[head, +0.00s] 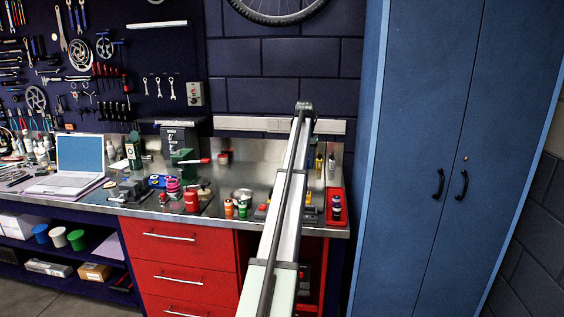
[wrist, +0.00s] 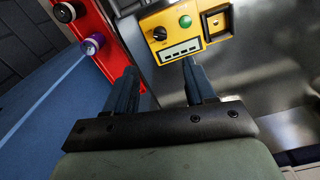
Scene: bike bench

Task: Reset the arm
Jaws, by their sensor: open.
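My arm reaches from the bottom of the head view over the steel bench (head: 155,209). My gripper (wrist: 160,70) shows in the wrist view with its two dark fingers apart and nothing between them. The fingers point toward a yellow control box (wrist: 218,32) with a black knob, a green button and a row of small switches. I cannot tell how far above the bench the fingertips are. In the head view the gripper cannot be made out, and my arm covers part of the yellow box (head: 262,212).
A metal bowl (head: 241,196), orange and green small cans (head: 229,208) and a red can (head: 191,201) stand left of my arm. A tall blue cabinet (head: 420,120) stands close on the right.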

